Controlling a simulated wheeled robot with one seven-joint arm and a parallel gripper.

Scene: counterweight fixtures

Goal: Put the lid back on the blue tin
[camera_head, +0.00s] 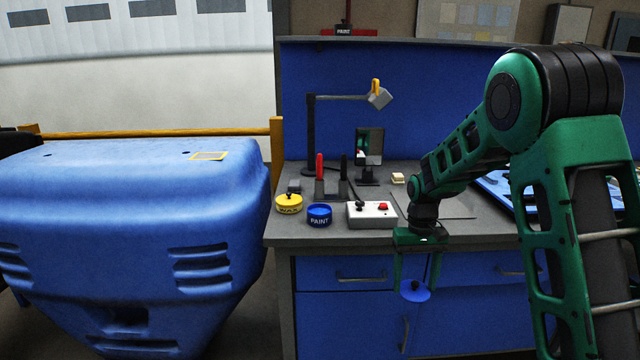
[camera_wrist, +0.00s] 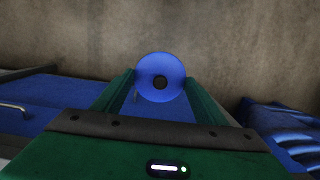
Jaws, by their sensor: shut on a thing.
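The blue tin (camera_head: 320,215), labelled PAINT, stands on the workbench near its front edge, with no lid on it. The round blue lid (camera_head: 415,292) is held between the fingertips of my gripper (camera_head: 415,288), low in front of the bench drawers. It is below the bench top and to the right of the tin. In the wrist view the lid (camera_wrist: 160,68) shows face-on with its dark knob toward the camera. The two green fingers of my gripper (camera_wrist: 160,80) sit at its left and right edges.
Behind are red and black handled tools (camera_head: 320,168) and a lamp (camera_head: 312,130). A blue machine (camera_head: 130,220) is at left.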

